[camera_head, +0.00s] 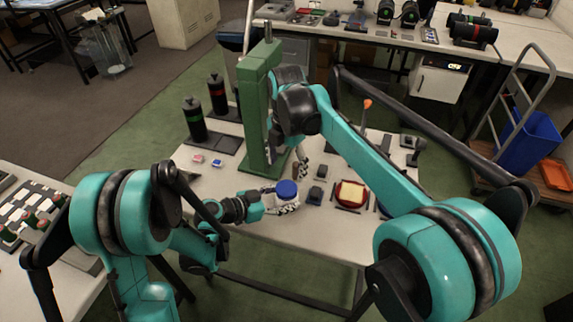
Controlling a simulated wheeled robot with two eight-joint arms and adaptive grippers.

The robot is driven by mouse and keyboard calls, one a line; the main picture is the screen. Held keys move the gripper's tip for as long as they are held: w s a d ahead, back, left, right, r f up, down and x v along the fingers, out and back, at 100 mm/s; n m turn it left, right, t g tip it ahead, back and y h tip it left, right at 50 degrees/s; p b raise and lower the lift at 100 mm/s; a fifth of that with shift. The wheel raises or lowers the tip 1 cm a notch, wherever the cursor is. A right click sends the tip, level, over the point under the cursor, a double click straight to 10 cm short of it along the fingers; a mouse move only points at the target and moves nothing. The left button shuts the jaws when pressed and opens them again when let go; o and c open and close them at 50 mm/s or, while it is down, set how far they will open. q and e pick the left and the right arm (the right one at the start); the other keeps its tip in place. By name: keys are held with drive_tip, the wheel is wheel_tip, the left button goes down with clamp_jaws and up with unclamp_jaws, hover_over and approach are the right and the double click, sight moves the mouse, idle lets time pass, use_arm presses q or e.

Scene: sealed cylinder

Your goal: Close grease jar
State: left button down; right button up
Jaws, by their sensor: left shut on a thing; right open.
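The grease jar (287,188) stands near the front edge of the table, with a blue lid on top. Its lower body is partly hidden by the gripper. My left gripper (286,207) reaches in from the left and is shut on the jar low on its side. My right gripper (301,165) hangs just above and behind the jar, beside the green press. It is open, and its fingers are apart from the lid. Whether the lid sits fully down on the jar is too small to tell.
A green press frame (257,110) stands behind the jar. Two black cylinders with red (217,94) and green (195,120) bands stand at the back left. Small pink and blue pieces lie at left.

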sight(287, 188)
drive_tip(key=shift+f, duration=4)
drive_tip(key=shift+c, duration=0.3)
